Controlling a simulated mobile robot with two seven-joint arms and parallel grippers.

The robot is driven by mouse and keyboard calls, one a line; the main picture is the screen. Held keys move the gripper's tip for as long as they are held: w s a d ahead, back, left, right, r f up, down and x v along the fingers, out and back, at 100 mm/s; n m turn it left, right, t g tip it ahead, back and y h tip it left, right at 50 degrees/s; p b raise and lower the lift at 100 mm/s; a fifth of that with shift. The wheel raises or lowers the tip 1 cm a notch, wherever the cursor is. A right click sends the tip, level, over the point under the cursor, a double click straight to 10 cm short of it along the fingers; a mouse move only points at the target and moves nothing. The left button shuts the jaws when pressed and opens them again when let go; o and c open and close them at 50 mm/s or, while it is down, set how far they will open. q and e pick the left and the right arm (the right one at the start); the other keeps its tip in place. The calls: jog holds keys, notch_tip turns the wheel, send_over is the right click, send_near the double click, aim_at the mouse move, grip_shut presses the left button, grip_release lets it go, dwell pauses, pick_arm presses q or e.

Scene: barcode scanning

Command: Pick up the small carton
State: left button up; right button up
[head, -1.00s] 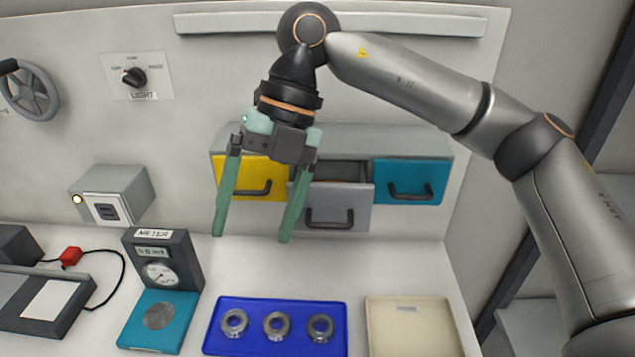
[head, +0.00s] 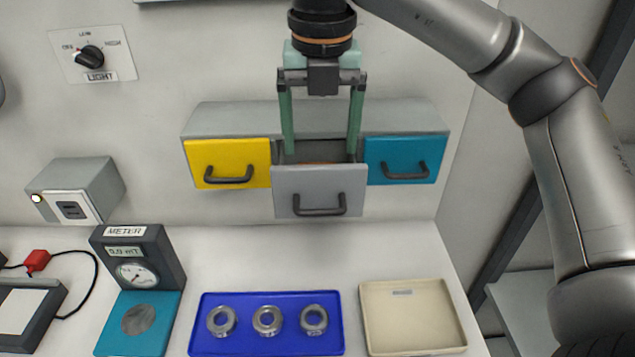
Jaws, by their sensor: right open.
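The grey middle drawer (head: 320,190) stands pulled out from the cabinet. An orange-brown strip (head: 322,162) shows just behind its front panel; it may be the small carton, but most of it is hidden and I cannot tell. My right gripper (head: 321,155) points straight down over this drawer. It is open, with one green finger near each side of the drawer opening, and nothing shows between the fingers. My left gripper is not in view.
The yellow drawer (head: 228,163) and teal drawer (head: 403,160) are shut on either side. Below, a blue tray (head: 268,346) holds several metal rings. A beige tray (head: 412,325) is empty but for a small label. A meter (head: 138,262) stands left.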

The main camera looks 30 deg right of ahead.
jog(key=shift+w+f+p, duration=0.2)
jog(key=shift+f+p, duration=0.05)
jog(key=shift+f, duration=1.1)
jog(key=shift+w+f+p, duration=0.15)
jog(key=shift+f+p, duration=0.1)
jog(key=shift+f, duration=1.1)
jog(key=shift+c, duration=0.3)
jog(key=c, duration=1.2)
jog(key=shift+r, duration=0.15)
